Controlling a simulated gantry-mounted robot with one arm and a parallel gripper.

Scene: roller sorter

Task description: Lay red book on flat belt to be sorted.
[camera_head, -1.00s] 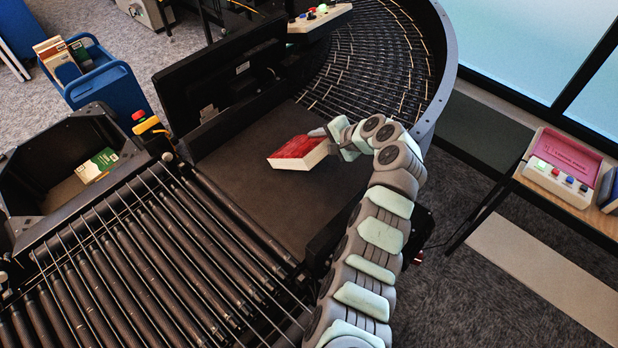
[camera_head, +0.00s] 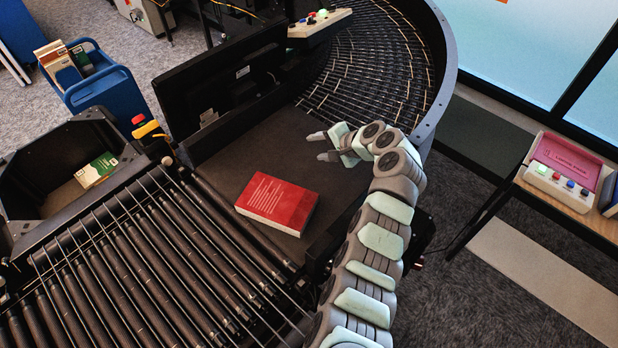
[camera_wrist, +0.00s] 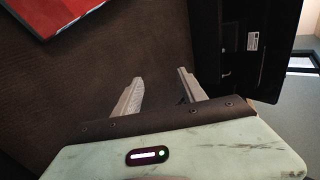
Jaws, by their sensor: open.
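The red book (camera_head: 278,202) lies flat on the dark flat belt (camera_head: 222,168), cover up, close to the belt's edge by the rollers. Its corner also shows at the top left of the wrist view (camera_wrist: 60,12). My gripper (camera_head: 318,146) is open and empty over the far right part of the belt, apart from the book. In the wrist view its two fingers (camera_wrist: 160,92) are spread with only bare belt (camera_wrist: 130,45) between and beyond them.
Black rollers (camera_head: 130,260) with thin rods over them lie at the near left. A dark bin (camera_head: 60,150) holds a green and white book (camera_head: 97,170). A black upright panel (camera_head: 228,85) borders the belt. A curved roller conveyor (camera_head: 380,60) leads away behind.

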